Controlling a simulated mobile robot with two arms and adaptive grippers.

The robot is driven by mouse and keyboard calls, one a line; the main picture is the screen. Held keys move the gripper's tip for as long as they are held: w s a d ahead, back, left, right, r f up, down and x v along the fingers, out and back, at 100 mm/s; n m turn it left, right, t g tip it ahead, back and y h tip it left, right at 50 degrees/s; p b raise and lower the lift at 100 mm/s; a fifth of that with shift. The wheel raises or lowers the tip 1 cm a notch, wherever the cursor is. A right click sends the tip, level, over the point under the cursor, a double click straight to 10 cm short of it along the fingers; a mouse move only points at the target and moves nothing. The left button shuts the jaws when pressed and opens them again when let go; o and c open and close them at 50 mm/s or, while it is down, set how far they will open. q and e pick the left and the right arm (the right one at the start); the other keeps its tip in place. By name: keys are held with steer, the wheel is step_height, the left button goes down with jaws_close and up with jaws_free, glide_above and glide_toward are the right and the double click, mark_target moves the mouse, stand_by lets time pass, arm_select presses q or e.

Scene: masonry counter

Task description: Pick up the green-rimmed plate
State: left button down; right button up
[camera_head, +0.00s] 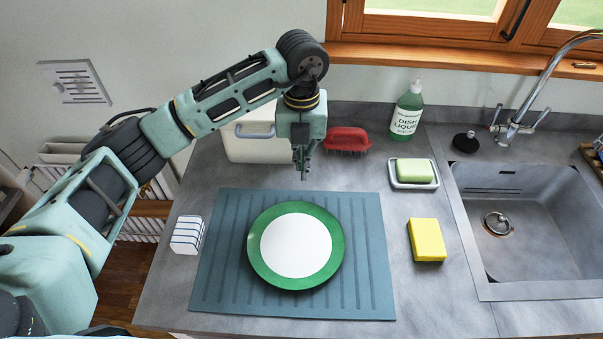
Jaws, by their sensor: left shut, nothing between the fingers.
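The green-rimmed plate (258,262) has a white centre and a wide green rim. It lies flat on a blue-green ribbed mat (215,265) on the grey counter. My left gripper (303,176) points down above the back edge of the mat, behind the plate in the picture. Its fingers are shut and empty, and it does not touch the plate. My right gripper is not in view.
A red brush (347,140), a dish liquid bottle (407,110) and a green soap on a dish (414,171) stand behind. A yellow sponge (427,240) lies right of the mat, a striped white block (187,234) left. The sink (525,225) is at right.

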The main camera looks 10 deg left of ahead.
mark_target(301, 193)
arm_select(q)
step_height(301, 193, down, 8)
steer(key=shift+f+p, duration=0.1)
steer(key=shift+p, duration=1.1)
steer(key=shift+f, duration=0.35)
